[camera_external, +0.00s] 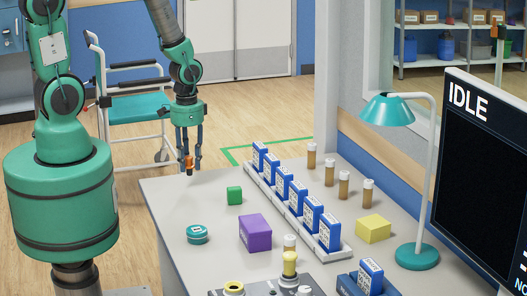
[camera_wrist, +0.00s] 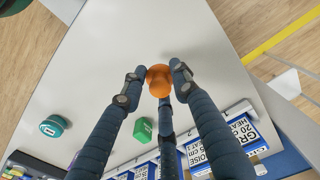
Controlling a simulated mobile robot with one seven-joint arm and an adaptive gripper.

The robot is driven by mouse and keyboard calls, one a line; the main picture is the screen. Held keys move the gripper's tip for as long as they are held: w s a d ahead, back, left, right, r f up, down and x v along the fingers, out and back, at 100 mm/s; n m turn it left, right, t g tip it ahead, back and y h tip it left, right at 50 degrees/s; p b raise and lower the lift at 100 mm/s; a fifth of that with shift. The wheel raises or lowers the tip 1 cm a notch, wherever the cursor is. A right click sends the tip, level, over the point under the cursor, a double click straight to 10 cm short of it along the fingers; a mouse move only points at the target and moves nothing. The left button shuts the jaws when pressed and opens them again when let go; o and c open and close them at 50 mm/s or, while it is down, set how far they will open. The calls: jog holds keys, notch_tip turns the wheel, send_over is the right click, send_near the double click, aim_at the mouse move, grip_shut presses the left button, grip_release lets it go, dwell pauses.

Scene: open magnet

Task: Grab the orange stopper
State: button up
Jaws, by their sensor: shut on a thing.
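The orange stopper (camera_external: 189,164) is between the fingertips of my gripper (camera_external: 189,158), which hangs pointing down near the table's far left corner. In the wrist view the orange stopper (camera_wrist: 159,80) shows as a round orange top, with the blue-grey fingers of my gripper (camera_wrist: 160,84) closed around it from several sides. The fingers are shut on it. In the external view it looks held above the table top, though the exact height is hard to tell. Its lower part is partly hidden by the fingers.
The grey table (camera_external: 175,215) holds a green cube (camera_external: 234,195), teal round tin (camera_external: 197,234), purple box (camera_external: 255,233) and yellow block (camera_external: 373,229). A rack (camera_external: 345,254) of blue boxes and several brown vials stand right. A teal lamp (camera_external: 417,256) and screen are at far right.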

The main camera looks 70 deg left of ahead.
jog(key=s, duration=0.2)
jog(key=s+d, duration=0.1)
jog(key=s, duration=0.2)
jog(key=s+p, duration=0.1)
jog(key=s, duration=0.2)
jog(key=shift+d+r, duration=0.3)
jog(key=shift+r, duration=0.05)
